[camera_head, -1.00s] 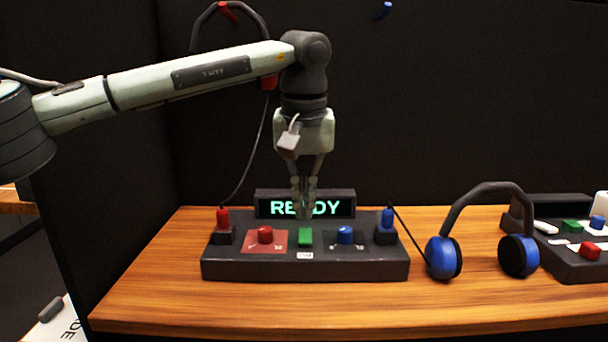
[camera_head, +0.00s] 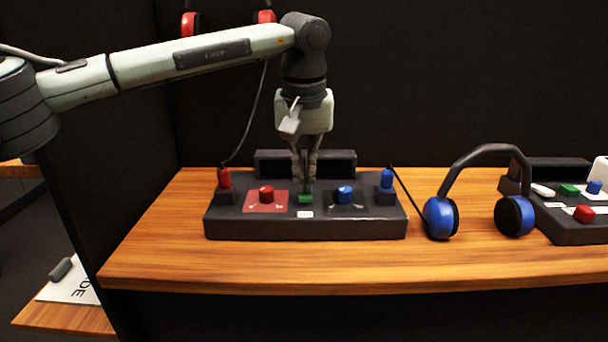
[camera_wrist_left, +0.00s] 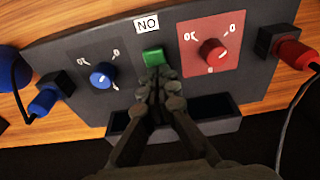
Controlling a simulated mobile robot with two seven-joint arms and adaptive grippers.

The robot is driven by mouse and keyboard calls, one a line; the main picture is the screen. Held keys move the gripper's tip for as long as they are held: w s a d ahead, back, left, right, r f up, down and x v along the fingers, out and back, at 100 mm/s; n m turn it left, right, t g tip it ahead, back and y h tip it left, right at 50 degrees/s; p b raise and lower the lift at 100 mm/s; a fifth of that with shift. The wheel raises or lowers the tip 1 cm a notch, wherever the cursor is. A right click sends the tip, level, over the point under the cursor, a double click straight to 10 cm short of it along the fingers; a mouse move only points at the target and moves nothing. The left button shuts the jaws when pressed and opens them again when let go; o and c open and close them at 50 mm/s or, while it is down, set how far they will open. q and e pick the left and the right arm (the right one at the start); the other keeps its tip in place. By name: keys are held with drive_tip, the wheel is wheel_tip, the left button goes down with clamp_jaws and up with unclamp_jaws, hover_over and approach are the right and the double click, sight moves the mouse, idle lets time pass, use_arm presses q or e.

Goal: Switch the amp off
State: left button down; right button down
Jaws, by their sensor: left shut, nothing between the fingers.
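The amp (camera_head: 225,222) is a dark panel on the wooden desk, with a raised display (camera_head: 268,163) at its back that is dark. A green button (camera_head: 305,199) sits in its middle above a small white label; it also shows in the wrist view (camera_wrist_left: 153,57). A red knob (camera_head: 266,194) is on its left and a blue knob (camera_head: 345,195) on its right. My left gripper (camera_head: 308,188) points down, shut and empty, its tips at the back edge of the green button. It also shows in the wrist view (camera_wrist_left: 157,82). My right gripper is out of view.
A red plug (camera_head: 224,179) and a blue plug (camera_head: 387,180) stand at the amp's ends. Blue headphones (camera_head: 441,216) stand to the right. A second panel (camera_head: 572,235) is at the far right. Red headphones (camera_head: 191,24) hang behind my arm. The desk front is clear.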

use_arm(q)
drive_tip(key=shift+s+f, duration=0.25)
drive_tip(key=shift+f, duration=0.1)
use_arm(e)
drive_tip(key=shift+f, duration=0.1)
use_arm(q)
drive_tip(key=shift+s, duration=0.7)
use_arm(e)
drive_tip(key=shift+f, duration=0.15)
use_arm(q)
wheel_tip(320, 180, up, 12)
drive_tip(key=s, duration=0.1)
drive_tip(key=shift+s+r, duration=0.2)
drive_tip(key=shift+s, duration=0.15)
